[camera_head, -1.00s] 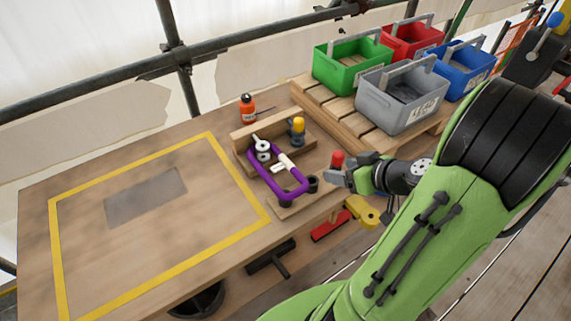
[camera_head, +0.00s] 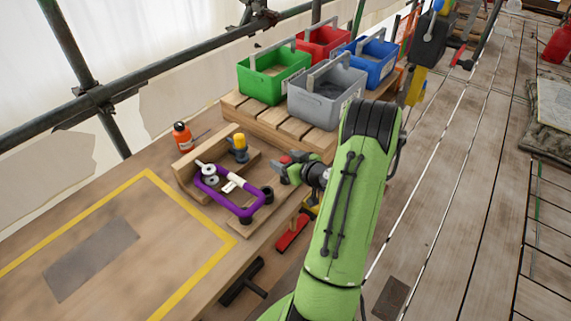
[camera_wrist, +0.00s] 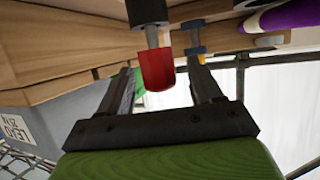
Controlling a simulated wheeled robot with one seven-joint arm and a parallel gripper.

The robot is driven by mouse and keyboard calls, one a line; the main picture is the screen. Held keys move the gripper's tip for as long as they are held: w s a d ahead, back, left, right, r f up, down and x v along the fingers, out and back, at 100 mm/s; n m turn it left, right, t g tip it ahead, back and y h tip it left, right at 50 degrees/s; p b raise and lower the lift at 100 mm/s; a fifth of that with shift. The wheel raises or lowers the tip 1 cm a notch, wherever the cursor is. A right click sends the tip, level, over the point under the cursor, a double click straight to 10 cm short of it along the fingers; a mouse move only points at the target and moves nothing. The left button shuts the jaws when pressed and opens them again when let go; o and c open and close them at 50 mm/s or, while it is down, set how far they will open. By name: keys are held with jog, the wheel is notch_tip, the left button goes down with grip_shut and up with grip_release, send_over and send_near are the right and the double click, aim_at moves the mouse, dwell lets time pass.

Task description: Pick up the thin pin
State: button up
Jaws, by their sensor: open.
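A pin with a red head (camera_head: 286,159) stands at the right end of the wooden fixture in the head view, partly hidden by my gripper (camera_head: 284,173). In the wrist view, its red head (camera_wrist: 157,72) and thin grey shaft show between the fingers of my gripper (camera_wrist: 163,80), with a dark collar at the shaft's far end. My gripper is open, and I cannot tell whether a finger touches the head. A yellow-headed piece (camera_head: 239,142) stands further back in the fixture. Which of the two is the thin pin is not certain.
A purple frame with a white grip (camera_head: 241,212) lies on the fixture beside my gripper. An orange bottle (camera_head: 181,137) stands behind. Green, red, grey (camera_head: 325,95) and blue bins stand on a pallet (camera_head: 265,121).

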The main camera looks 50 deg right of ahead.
jog(key=x, duration=0.2)
jog(key=shift+w+f, duration=0.15)
jog(key=shift+w, duration=0.1)
jog(key=c, duration=1.1)
